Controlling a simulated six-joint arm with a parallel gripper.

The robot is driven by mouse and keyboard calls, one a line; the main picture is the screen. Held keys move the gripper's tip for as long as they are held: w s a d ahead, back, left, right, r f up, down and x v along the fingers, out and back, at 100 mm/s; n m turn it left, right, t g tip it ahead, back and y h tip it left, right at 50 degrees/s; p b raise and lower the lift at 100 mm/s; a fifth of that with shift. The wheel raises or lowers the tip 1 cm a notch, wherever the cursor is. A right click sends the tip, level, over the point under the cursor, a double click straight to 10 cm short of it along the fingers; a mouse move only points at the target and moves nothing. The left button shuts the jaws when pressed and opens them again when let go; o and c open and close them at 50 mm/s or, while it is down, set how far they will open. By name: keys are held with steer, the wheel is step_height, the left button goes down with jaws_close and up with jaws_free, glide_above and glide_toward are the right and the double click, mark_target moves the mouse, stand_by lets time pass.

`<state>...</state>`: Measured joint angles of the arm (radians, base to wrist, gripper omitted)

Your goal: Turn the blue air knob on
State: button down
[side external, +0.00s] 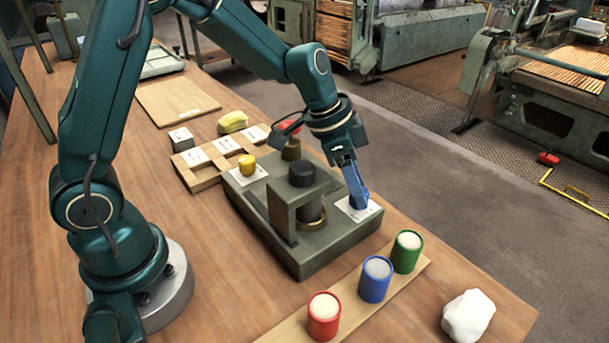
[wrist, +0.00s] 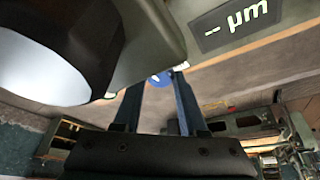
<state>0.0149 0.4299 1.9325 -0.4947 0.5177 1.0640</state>
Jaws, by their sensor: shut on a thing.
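The blue air knob (side external: 358,205) sits over a white plate (side external: 345,212) at the right end of a grey-green gauge block (side external: 330,245). My gripper (side external: 355,192) reaches down onto it from above and is shut on it. In the wrist view the blue knob (wrist: 161,78) shows as a small patch between the two fingertips (wrist: 160,80). The fingers hide much of it, and I cannot tell which way it is turned.
A black-topped post (side external: 301,175) stands close left of my gripper. A yellow knob (side external: 247,165) and a red one (side external: 289,127) are farther back. Red (side external: 323,318), blue (side external: 375,280) and green (side external: 406,252) cups stand in front. A display (wrist: 235,20) reads "– µm".

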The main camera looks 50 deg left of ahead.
mark_target(358, 217)
steer(key=n, duration=0.2)
steer(key=n+t+y, duration=0.1)
steer(key=n, duration=0.1)
steer(key=shift+d+r+n+y, duration=0.1)
steer(key=shift+d+n+y, duration=0.05)
steer(key=shift+n+y, duration=0.2)
steer(key=n, duration=0.2)
steer(key=n+y, duration=0.1)
steer(key=n, duration=0.1)
steer(key=shift+d+y, duration=0.15)
steer(key=shift+y, duration=0.1)
steer(key=n, duration=0.2)
steer(key=n+y, duration=0.1)
steer(key=n, duration=0.1)
steer(key=shift+d+n+y, duration=0.1)
steer(key=shift+n+y, duration=0.2)
steer(key=shift+n, duration=0.05)
steer(key=shift+w+n+g+y, duration=0.1)
steer(key=shift+n+g+y, duration=0.45)
steer(key=shift+n, duration=1.15)
steer(key=shift+c, duration=2.3)
jaws_free()
steer(key=shift+v, duration=2.6)
